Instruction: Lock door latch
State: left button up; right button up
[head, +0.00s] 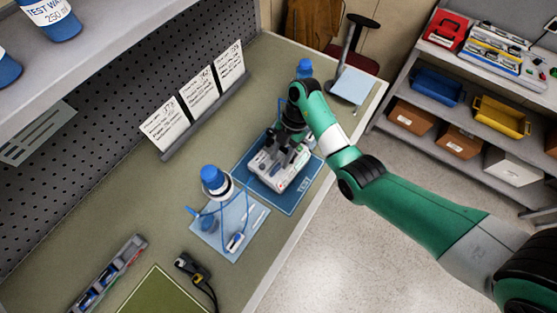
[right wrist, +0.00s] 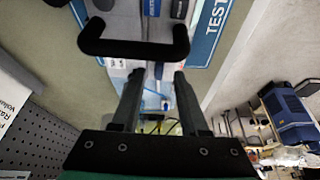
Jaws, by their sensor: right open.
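The infusion pump (head: 275,176), a white and grey box with dark parts on top, sits on the blue TEST mat (head: 307,197) in the head view. My right gripper (head: 287,153) is over the pump's far side and hides part of it. In the right wrist view its two dark fingers (right wrist: 158,82) are apart with nothing held between them. A black U-shaped bar (right wrist: 135,48) lies just beyond the fingertips; whether it is the door latch or a handle, and whether they touch, I cannot tell. My left gripper is not in view.
A blue-capped bottle (head: 213,181) with tubing stands by a light blue mat (head: 249,221) left of the pump. Another blue-topped bottle (head: 304,68) stands behind. Cards (head: 200,95) line the pegboard. The bench's right edge is close to the mat.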

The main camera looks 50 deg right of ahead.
aim_at(275, 169)
jog(key=shift+x, duration=1.15)
grip_shut()
